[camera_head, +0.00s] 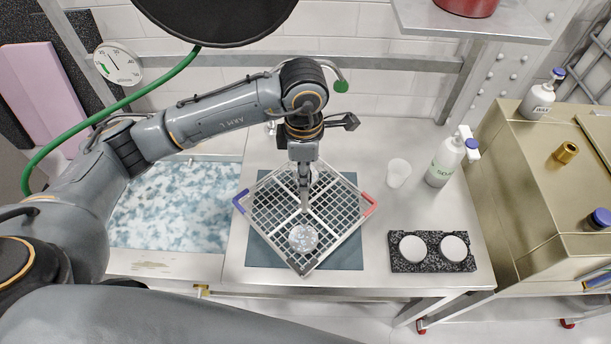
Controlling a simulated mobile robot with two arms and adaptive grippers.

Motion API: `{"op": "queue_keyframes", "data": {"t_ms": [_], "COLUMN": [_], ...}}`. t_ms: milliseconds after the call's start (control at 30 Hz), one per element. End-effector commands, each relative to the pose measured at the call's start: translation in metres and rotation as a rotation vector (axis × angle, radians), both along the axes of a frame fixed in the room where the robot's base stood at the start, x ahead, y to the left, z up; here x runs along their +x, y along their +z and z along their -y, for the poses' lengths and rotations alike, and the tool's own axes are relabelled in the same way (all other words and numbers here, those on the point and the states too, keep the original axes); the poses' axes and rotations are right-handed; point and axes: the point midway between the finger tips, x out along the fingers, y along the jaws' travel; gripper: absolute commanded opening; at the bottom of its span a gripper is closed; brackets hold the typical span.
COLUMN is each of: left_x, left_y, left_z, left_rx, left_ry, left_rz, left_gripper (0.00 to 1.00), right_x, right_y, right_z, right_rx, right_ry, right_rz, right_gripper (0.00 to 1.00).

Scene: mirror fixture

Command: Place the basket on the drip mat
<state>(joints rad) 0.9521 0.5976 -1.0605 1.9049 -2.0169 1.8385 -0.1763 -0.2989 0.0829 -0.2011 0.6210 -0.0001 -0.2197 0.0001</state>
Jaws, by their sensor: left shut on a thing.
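The basket (270,218) is a square metal wire-grid rack with a purple handle on its left corner and a red handle on its right corner. It is turned like a diamond over the dark blue-grey drip mat (262,256). Its near corner reaches past the middle of the mat's near part. My left gripper (304,207) points down into the middle of the basket and is shut on it; the exact grip point is hard to see. I cannot tell whether the basket touches the mat. My right gripper is not in view.
A round clear glass-like item (303,238) sits in the basket. A foamy sink (175,210) lies left. To the right are a white cup (398,173), a soap bottle (446,160) and a black speckled tray (397,262) with two white round items.

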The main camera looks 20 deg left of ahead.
Motion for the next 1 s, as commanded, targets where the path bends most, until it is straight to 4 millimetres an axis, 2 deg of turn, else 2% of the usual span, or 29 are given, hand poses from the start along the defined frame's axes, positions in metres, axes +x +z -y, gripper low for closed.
{"op": "queue_keyframes", "data": {"t_ms": [133,200,333,800,833,900,1000], "left_x": [0.008,0.006,0.006,0.007,0.007,0.006,0.006], "left_y": [-0.008,-0.016,-0.031,-0.042,-0.042,-0.041,-0.041], "left_z": [0.002,0.001,0.001,0.001,0.001,0.001,0.001], "left_rx": [-0.001,-0.001,-0.002,-0.002,-0.001,0.000,0.000], "left_ry": [0.000,0.000,0.000,-0.001,-0.001,-0.001,-0.001], "left_rz": [0.000,-0.003,-0.002,0.004,0.001,0.000,0.000], "left_gripper": [0.00,0.00,0.00,0.00,0.33,0.47,0.49], "right_x": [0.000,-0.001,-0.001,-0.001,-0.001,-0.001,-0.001], "right_y": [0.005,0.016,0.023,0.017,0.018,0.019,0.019], "right_z": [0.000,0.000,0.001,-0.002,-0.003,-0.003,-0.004], "right_rx": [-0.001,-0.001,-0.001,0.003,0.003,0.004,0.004], "right_ry": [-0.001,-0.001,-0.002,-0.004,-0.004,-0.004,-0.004], "right_rz": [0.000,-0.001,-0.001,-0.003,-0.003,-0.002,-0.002], "right_gripper": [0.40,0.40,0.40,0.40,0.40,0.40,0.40]}}
